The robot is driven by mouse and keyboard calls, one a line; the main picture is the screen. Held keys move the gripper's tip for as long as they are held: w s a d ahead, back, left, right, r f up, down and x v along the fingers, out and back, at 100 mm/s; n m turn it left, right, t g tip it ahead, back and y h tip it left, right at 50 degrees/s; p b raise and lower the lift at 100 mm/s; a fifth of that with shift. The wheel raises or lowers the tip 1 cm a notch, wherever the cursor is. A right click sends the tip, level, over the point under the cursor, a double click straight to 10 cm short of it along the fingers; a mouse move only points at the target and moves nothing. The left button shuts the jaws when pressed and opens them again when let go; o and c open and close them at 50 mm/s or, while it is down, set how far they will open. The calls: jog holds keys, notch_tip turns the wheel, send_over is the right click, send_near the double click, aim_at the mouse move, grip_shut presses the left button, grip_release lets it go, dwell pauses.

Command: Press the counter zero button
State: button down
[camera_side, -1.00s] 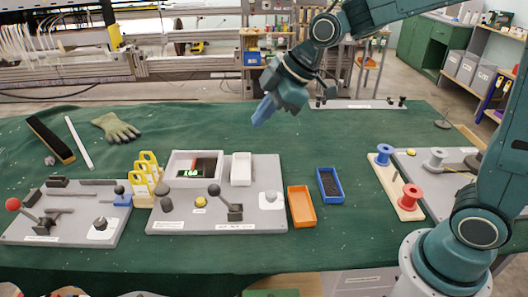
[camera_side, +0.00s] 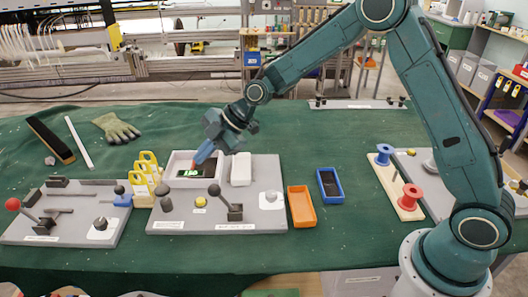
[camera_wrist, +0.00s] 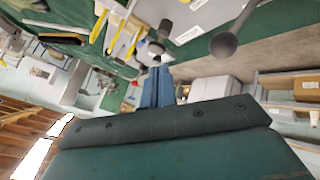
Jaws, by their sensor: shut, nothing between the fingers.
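The counter (camera_side: 187,172), with a dark display and lit green digits, sits in a light frame on the middle grey panel (camera_side: 255,218). My gripper (camera_side: 197,163) is shut and empty, its blue fingers pointing down over the display's upper right part. Contact cannot be told, and the fingertips hide part of the counter. A small reddish patch shows at the fingertips, but which part is the zero button cannot be made out. In the wrist view the blue fingers (camera_wrist: 157,85) are together, with a grey round knob (camera_wrist: 157,48) beyond their tips.
A yellow button (camera_side: 200,201) and a black-knobbed lever (camera_side: 214,190) stand in front of the counter. A white block (camera_side: 241,169) is just right. Yellow holders (camera_side: 148,165) stand left. An orange tray (camera_side: 301,207) and blue tray (camera_side: 330,185) lie right.

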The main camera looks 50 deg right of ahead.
aim_at(205, 202)
jog(key=shift+w+a+f+n+y, duration=0.1)
jog(key=shift+w+a+f+n, duration=0.15)
jog(key=shift+f, duration=0.25)
jog(key=shift+w+a+f+n+y, duration=0.1)
jog(key=shift+w+a+f+n, duration=0.1)
jog(key=shift+f, duration=0.25)
jog(key=shift+w+a+f+n+y, duration=0.15)
jog(key=shift+w+f, duration=0.1)
jog(key=shift+f, duration=0.25)
jog(key=shift+f, duration=0.15)
jog(key=shift+f, duration=4.25)
jog(key=shift+f, duration=0.85)
jog(key=shift+r, duration=0.85)
jog(key=shift+r, duration=0.1)
jog(key=shift+r, duration=2.45)
